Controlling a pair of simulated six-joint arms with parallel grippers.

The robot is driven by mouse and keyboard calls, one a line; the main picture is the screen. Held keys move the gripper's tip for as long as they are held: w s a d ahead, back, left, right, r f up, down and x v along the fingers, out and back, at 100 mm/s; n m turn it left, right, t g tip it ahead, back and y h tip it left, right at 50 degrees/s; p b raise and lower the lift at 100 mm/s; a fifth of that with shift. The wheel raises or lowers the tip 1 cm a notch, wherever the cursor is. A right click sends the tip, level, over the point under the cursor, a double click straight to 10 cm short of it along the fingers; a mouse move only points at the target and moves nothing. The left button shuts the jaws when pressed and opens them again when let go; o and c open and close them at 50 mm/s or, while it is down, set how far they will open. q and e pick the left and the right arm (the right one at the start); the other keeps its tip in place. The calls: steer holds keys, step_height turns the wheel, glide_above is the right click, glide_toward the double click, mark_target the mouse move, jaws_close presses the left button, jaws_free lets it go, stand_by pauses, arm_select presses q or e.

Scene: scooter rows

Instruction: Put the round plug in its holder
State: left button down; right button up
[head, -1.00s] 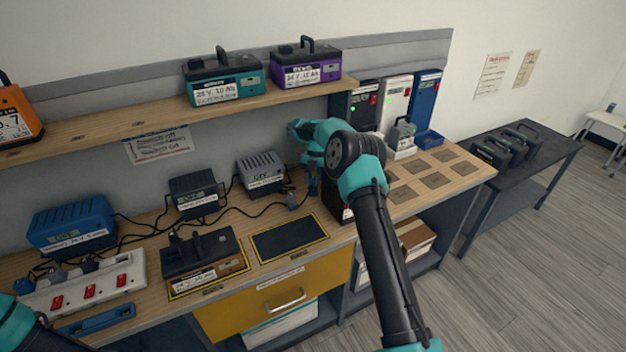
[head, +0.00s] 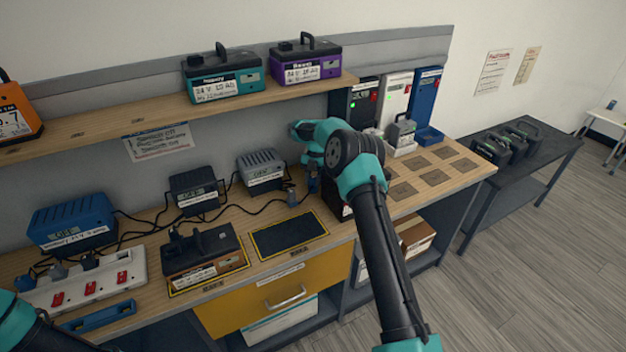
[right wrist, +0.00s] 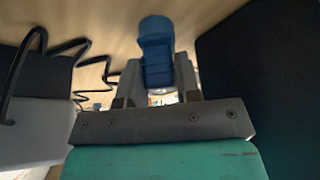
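A blue plug with a round end (right wrist: 157,55) sits between the two fingers of my right gripper (right wrist: 158,85) in the right wrist view, with both fingers against its sides. In the head view my right gripper (head: 312,172) is over the bench, right of the grey charger, with the blue plug partly hidden by the arm. A grey-blue plug (head: 291,197) stands on the bench just left of it, on a black cable. I cannot make out the holder clearly. My left arm shows only at the lower left corner; its gripper is out of view.
Chargers in blue (head: 72,223), black (head: 195,190) and grey (head: 261,170) stand along the bench with loose cables. A dark battery (head: 203,252) sits beside an empty yellow-edged mat (head: 290,235). A black box (head: 335,205) is partly behind my right arm.

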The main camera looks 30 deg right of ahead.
steer(key=o, duration=0.5)
steer(key=shift+c, duration=0.2)
steer(key=v, duration=0.7)
steer(key=shift+r, duration=0.2)
steer(key=shift+w, duration=0.1)
stand_by(0.6)
